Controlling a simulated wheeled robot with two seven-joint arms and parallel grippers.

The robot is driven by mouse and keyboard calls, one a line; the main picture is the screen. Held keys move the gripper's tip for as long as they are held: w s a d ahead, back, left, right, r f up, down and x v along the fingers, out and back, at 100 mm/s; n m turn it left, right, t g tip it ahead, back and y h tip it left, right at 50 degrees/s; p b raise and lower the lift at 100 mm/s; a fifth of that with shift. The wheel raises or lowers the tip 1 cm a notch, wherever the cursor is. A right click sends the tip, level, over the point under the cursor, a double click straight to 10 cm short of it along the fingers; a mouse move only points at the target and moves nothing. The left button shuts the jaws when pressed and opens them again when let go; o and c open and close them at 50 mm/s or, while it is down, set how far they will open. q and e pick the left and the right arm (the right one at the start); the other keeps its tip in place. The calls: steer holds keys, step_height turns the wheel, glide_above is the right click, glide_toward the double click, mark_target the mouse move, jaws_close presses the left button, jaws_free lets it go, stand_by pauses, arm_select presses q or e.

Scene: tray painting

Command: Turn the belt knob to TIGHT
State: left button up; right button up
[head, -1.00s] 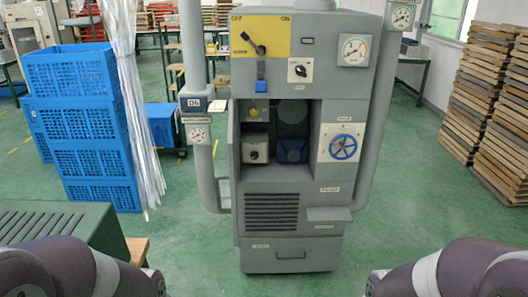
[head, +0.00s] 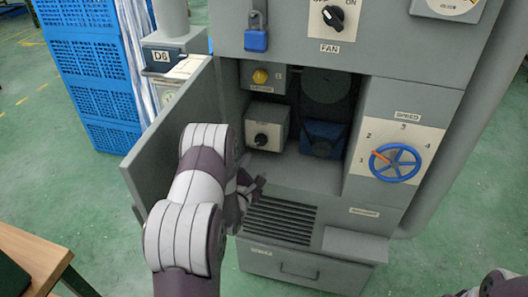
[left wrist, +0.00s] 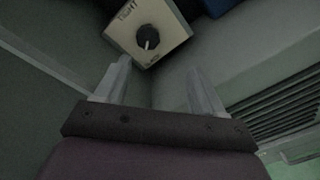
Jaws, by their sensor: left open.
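The belt knob (head: 261,140) is a small black knob with a white pointer mark on a cream box (head: 281,121) inside the open machine compartment. In the left wrist view the knob (left wrist: 148,38) shows beyond the fingertips, with the word TIGHT on the box above it and a smaller, hard-to-read label below. My left gripper (head: 252,186) is at the compartment's lower front, below the knob and apart from it. In the left wrist view its two fingers (left wrist: 157,82) are spread with nothing between them. My right gripper is out of view.
The open grey door (head: 172,125) stands left of my left arm. A yellow knob (head: 260,76) sits above the box, and a blue part (head: 323,139) stands right of it. A blue speed handwheel (head: 395,162) is on the right panel. A vent grille (head: 280,220) lies below.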

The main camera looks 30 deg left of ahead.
mark_target(260, 142)
arm_select(q)
steer(key=w+a, duration=0.1)
steer(key=w, duration=0.2)
steer(key=w+a+n, duration=0.1)
steer(key=w, duration=0.3)
steer(key=w+a+n+t, duration=0.1)
steer(key=w+a, duration=0.1)
steer(key=w, duration=0.2)
steer(key=shift+w, duration=0.15)
steer(key=c, duration=1.1)
steer(key=shift+o, duration=0.2)
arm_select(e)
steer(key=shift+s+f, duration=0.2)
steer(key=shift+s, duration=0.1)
